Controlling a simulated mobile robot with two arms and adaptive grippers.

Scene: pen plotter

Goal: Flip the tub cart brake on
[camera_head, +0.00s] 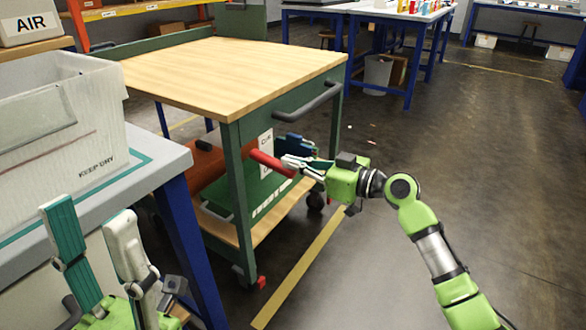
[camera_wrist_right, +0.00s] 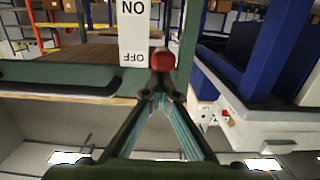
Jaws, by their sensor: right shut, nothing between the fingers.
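The cart (camera_head: 230,85) has a wooden top and a green frame. In the right wrist view, the plate (camera_wrist_right: 133,30) reads ON and OFF upside down, and the lever's round red end (camera_wrist_right: 162,61) is beside OFF. My right gripper (camera_head: 287,163) is shut and empty, its tips at the lever's end; they also show in the wrist view (camera_wrist_right: 160,92). I cannot tell whether they touch it. My left gripper (camera_head: 90,212) is open and empty at lower left.
A white bin (camera_head: 100,140) marked KEEP DRY stands on a grey table (camera_head: 165,160) at left. A dark push handle (camera_head: 310,105) juts from the cart above my right gripper. A green case (camera_head: 245,190) lies on its lower shelf. Open floor (camera_head: 480,170) is at right.

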